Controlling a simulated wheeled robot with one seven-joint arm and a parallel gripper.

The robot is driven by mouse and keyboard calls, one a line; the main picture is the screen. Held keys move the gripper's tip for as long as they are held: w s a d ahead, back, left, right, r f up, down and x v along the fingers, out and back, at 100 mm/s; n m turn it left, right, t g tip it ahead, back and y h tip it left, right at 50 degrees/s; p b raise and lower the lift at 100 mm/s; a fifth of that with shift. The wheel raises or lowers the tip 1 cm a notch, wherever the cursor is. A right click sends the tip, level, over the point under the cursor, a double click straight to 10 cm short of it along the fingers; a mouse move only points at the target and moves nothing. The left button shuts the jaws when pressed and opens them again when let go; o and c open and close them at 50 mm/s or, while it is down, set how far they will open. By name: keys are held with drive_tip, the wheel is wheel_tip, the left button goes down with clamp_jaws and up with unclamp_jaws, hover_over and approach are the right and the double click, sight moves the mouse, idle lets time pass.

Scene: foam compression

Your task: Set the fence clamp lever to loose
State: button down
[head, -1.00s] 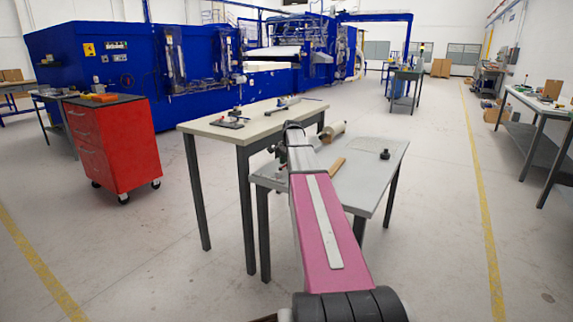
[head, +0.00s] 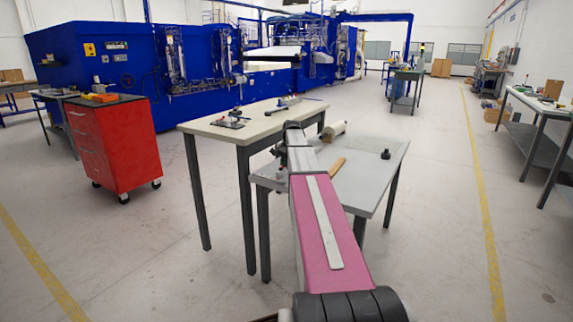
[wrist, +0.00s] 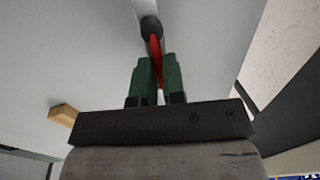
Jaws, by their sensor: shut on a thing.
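In the wrist view, a red lever (wrist: 155,50) runs down from a dark collar on a pale rod or cylinder (wrist: 146,8) at the top. My gripper (wrist: 157,66) has two green fingers closed around the lower part of the lever. The lever's lower end is partly hidden between the fingers. In the head view the lever cannot be made out, and my own arm hides most of the gripper at the grey table's left side. The lever's loose or tight marking cannot be read.
The low grey table (head: 365,188) holds a pale roll (head: 334,130), a wooden piece (head: 338,165) and a black knob-like object (head: 385,154). A taller beige table (head: 215,132) with small fixtures stands close at left. A red drawer cabinet (head: 112,145) is farther left.

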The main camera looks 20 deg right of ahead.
drive_tip(key=shift+w+n, duration=0.1)
drive_tip(key=shift+n, duration=0.3)
drive_tip(key=c, duration=1.2)
unclamp_jaws()
wheel_tip(320, 180, up, 11)
drive_tip(key=s+d, duration=0.1)
drive_tip(key=shift+s+f, duration=0.2)
drive_tip(key=shift+s, duration=0.1)
drive_tip(key=shift+d, duration=0.1)
